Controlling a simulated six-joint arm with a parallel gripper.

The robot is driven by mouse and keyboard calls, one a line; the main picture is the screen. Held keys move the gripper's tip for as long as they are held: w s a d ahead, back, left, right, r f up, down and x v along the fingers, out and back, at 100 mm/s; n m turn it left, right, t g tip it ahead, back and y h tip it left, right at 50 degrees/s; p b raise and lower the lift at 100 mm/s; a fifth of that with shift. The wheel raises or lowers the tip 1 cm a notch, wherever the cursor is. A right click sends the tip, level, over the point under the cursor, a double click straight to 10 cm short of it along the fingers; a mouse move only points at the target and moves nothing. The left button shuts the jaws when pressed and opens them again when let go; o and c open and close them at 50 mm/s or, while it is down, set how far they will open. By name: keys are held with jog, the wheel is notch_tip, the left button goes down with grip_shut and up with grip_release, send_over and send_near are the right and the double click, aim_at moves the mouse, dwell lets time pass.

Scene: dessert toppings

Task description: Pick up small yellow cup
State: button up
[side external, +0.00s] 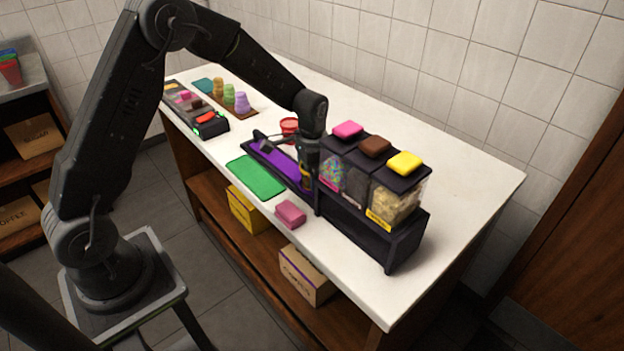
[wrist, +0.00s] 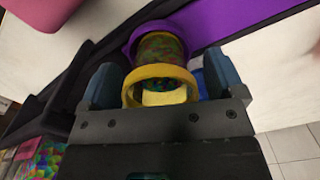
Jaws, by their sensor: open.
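The small yellow cup (wrist: 160,71) shows in the wrist view as a yellow ring between my fingers. A purple ring (wrist: 158,31) and a multicoloured speckled surface show just beyond it. My gripper (wrist: 160,64) is open, with one finger on each side of the cup and a visible gap at the left finger. In the side view, my gripper (side external: 307,178) points down beside the dispenser, at the right end of the purple tray (side external: 262,157). A small patch of yellow shows there, and the rest of the cup is hidden.
A black dispenser (side external: 390,240) with pink, brown and yellow lids stands close to the right of my gripper. A green mat (side external: 256,177), a pink block (side external: 290,213) and a red cup (side external: 289,125) are nearby. The counter's right end is clear.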

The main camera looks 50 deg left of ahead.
jog(key=shift+c, duration=0.4)
jog(key=c, duration=1)
jog(key=shift+r, duration=0.15)
